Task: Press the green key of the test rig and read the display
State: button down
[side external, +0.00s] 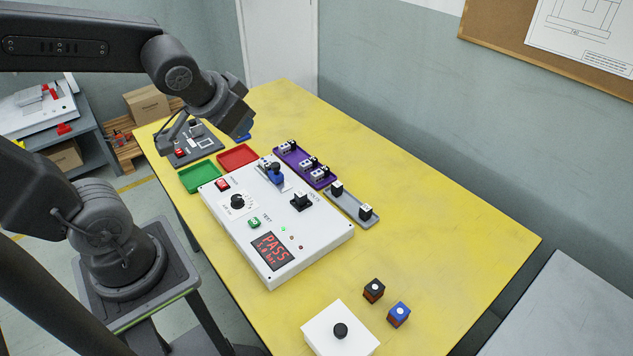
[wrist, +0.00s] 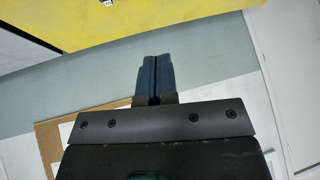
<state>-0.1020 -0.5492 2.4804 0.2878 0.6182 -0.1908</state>
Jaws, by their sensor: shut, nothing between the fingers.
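The white test rig (side external: 325,243) sits on the yellow table. Its green key (side external: 254,222) is uncovered, left of a lit green lamp (side external: 283,229). The dark display (side external: 271,251) shows PASS in red, with a smaller second line that looks like "5.0 bar". My gripper (side external: 243,137) is up over the far part of the table, well apart from the green key, with its blue fingers partly hidden behind the wrist. In the wrist view, the fingers (wrist: 153,72) are shut together and empty; the rig is not in that view.
The rig also carries a red switch (side external: 222,184), a black knob (side external: 237,201) and a blue-handled clamp (side external: 275,172). Green (side external: 201,176) and red (side external: 238,157) trays, a purple rack (side external: 305,164) and a grey rack (side external: 354,205) stand around it.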

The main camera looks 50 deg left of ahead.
jog(key=s+d+r+m+g+h, duration=0.1)
jog(key=s+d+r+h, duration=0.1)
jog(key=s+d, duration=0.3)
jog(key=shift+s+d+r+h, duration=0.15)
jog(key=shift+s+d+h, duration=0.15)
jog(key=shift+d, duration=0.05)
jog(key=c, duration=1.8)
grip_release()
